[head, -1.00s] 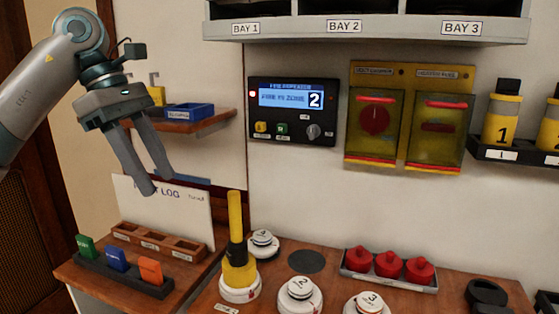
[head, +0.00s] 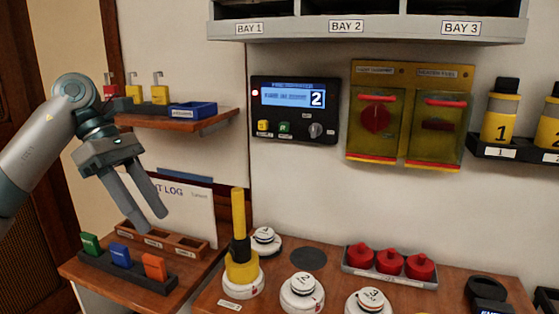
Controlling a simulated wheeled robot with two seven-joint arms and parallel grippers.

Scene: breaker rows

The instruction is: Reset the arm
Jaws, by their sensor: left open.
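My left gripper (head: 149,218) is in the head view at the left. Its two fingers are apart and empty, pointing down in front of the white log board (head: 190,208) and above the wooden slotted tray (head: 188,246). The gripper hides part of the board's lettering. My right gripper is not in view.
A black rack holds green (head: 90,244), blue (head: 120,255) and orange (head: 154,266) blocks below the gripper. A yellow-and-black upright tool (head: 239,230) stands on a white disc. A wall panel (head: 294,110) shows "2". A small shelf (head: 185,123) is above.

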